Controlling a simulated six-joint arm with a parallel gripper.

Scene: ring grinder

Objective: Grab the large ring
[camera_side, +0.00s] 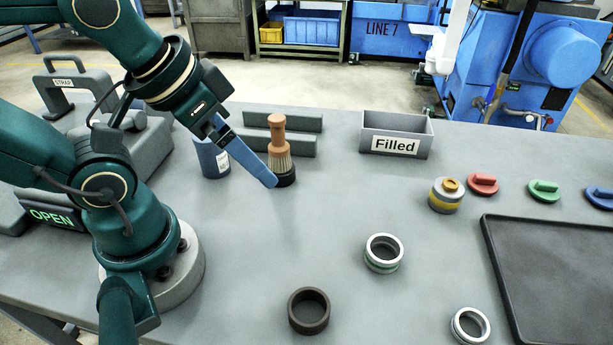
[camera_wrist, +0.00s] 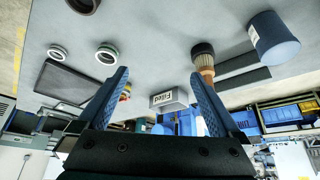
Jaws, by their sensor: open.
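Three rings stand apart on the grey table. A white ring with a green band (camera_side: 383,266) is right of centre; it also shows in the wrist view (camera_wrist: 106,53). A thinner silver ring (camera_side: 459,334) lies nearer the front right and looks smaller; it also shows in the wrist view (camera_wrist: 57,52). A dark brown ring (camera_side: 309,325) sits at the front; it is cut off at the top of the wrist view (camera_wrist: 83,5). My gripper (camera_side: 271,182) is raised over the table, away from all three rings. Its blue fingers (camera_wrist: 158,75) are spread and empty.
A brush (camera_side: 278,140) stands on a dark base close behind my gripper in the side view. A blue cup (camera_side: 211,158), grey blocks and a "Filled" bin (camera_side: 395,133) are at the back. A dark tray (camera_side: 550,265) lies at the right. Table around the white ring is clear.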

